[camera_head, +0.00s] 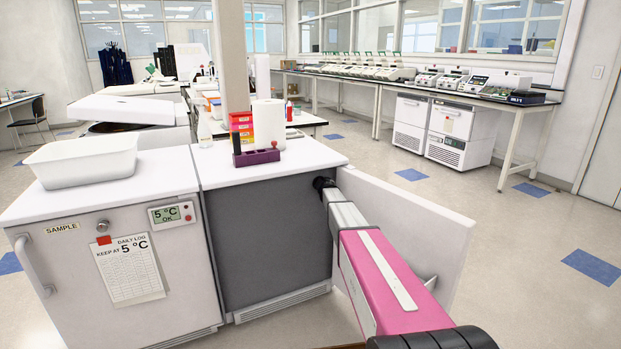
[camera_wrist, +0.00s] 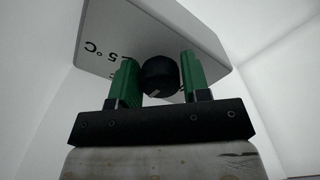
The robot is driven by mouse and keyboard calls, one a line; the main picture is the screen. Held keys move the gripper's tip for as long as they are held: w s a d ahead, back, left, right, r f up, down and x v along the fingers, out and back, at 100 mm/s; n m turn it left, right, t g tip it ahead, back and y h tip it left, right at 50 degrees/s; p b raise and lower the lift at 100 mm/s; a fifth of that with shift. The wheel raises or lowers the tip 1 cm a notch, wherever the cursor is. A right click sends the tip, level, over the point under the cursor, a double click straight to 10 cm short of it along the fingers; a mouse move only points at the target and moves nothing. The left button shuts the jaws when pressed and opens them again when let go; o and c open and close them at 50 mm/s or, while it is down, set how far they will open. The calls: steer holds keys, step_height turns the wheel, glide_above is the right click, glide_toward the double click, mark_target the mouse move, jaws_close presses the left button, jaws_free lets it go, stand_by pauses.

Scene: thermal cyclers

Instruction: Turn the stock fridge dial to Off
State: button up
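The stock fridge (camera_head: 305,172) stands right of the SAMPLE fridge, its dark front side showing. A white door panel (camera_head: 445,225) stands open at its right. My arm reaches in between them, so my gripper is hidden in the head view. In the wrist view, a black round dial (camera_wrist: 160,74) with a pale pointer mark sits on a light grey box (camera_wrist: 200,38) marked 5 °C. The green fingers of my gripper (camera_wrist: 158,72) are apart, one on each side of the dial. Whether they touch it is unclear. Any Off mark is not readable.
The SAMPLE fridge (camera_head: 110,285) has a handle, a 5 °C OK display and a paper log; a white tub (camera_head: 85,160) sits on top. Open floor lies to the right.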

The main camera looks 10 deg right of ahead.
steer(key=shift+o, duration=1.2)
